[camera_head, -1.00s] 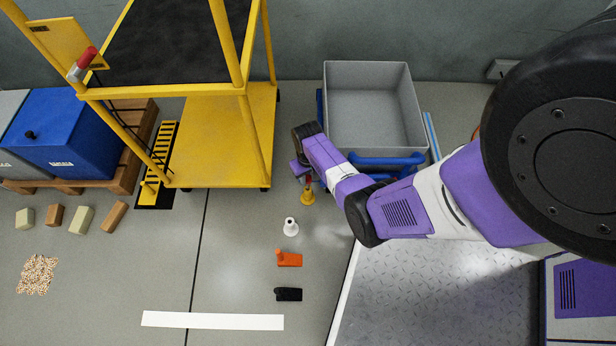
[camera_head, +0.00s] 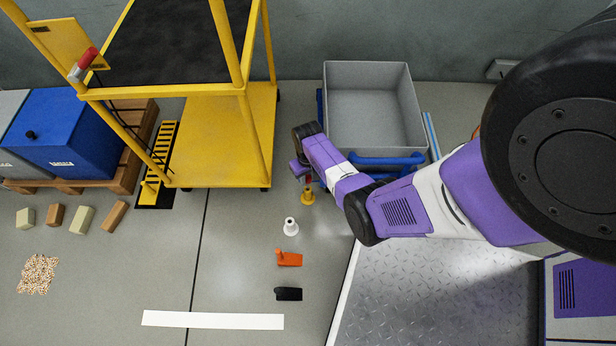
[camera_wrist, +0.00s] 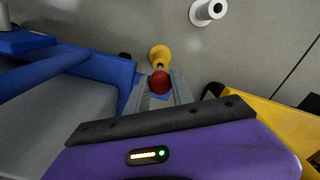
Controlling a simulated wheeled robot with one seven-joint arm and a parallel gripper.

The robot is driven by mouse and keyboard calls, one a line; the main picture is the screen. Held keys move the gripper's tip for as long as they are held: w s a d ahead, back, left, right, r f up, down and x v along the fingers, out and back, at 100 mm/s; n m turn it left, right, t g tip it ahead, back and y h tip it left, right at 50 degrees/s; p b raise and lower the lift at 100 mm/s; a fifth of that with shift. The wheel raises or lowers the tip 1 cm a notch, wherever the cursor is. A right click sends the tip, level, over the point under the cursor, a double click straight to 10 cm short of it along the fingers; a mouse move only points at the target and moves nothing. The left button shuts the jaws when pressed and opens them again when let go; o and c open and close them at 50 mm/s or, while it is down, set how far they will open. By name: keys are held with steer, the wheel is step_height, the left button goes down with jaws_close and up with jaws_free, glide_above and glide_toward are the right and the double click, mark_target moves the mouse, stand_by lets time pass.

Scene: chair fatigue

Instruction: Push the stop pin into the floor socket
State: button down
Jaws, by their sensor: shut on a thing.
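My gripper (camera_wrist: 158,92) is shut on a red-topped pin (camera_wrist: 159,82), whose round red head shows between the fingers in the wrist view. Just beyond the head is a yellow round-based piece (camera_wrist: 160,54), in line with the pin. In the head view the yellow piece (camera_head: 308,197) stands on the floor below my gripper (camera_head: 306,179), with a bit of red above it. I cannot tell whether the pin is inside it or only over it.
A yellow cart (camera_head: 222,140) stands left of my gripper. A grey bin (camera_head: 373,105) on a blue frame (camera_head: 385,161) is close on the right. An orange wedge (camera_head: 289,259) and a black wedge (camera_head: 288,294) lie nearer on open floor.

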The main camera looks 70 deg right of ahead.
mark_target(308, 183)
steer(key=shift+f+b, duration=1.55)
steer(key=shift+f, duration=0.3)
stand_by(0.3)
steer(key=c, duration=1)
jaws_free()
steer(key=shift+c, duration=0.2)
steer(key=shift+r, duration=0.1)
step_height(308, 183, up, 8)
steer(key=p, duration=0.4)
steer(key=shift+f+p, duration=0.2)
steer(key=shift+p, duration=0.2)
steer(key=shift+w+d, duration=0.1)
